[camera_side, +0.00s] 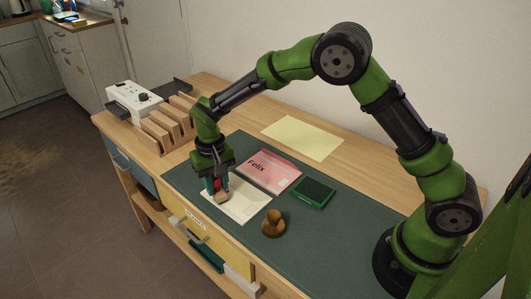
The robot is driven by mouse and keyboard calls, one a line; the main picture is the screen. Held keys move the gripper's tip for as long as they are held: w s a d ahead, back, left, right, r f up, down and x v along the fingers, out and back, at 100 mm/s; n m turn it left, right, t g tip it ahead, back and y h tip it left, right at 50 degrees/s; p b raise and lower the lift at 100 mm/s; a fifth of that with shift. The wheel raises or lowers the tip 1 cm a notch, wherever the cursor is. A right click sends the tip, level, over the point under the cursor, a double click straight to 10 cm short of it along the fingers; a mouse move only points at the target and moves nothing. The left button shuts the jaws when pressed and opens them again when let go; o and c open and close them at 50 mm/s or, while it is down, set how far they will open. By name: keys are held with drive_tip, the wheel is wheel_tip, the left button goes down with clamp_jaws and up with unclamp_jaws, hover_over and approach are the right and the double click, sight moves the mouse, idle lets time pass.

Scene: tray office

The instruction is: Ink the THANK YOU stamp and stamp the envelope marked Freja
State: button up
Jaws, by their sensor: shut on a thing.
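My gripper (217,185) is shut on a stamp (222,197) with a wooden-coloured part and a bit of red, low over a cream envelope (252,203). I cannot tell whether the stamp touches the paper. The gripper and stamp hide part of this envelope, and I can read no name on it. The stamp's wording does not show. A pink envelope (281,176) marked Felix lies behind it to the right. A dark green ink pad (315,192) lies right of the pink envelope. A second wooden stamp (273,225) stands upright in front of the pad.
A green mat (333,228) covers the work area. A pale yellow sheet (303,138) lies at the back. A wooden slotted rack (165,127) and a white box (132,99) stand at the far left. Drawers (205,231) are under the front edge. The mat's front right is clear.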

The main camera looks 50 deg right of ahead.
drive_tip(key=shift+f, duration=0.4)
idle(0.6)
drive_tip(key=shift+r, duration=3.55)
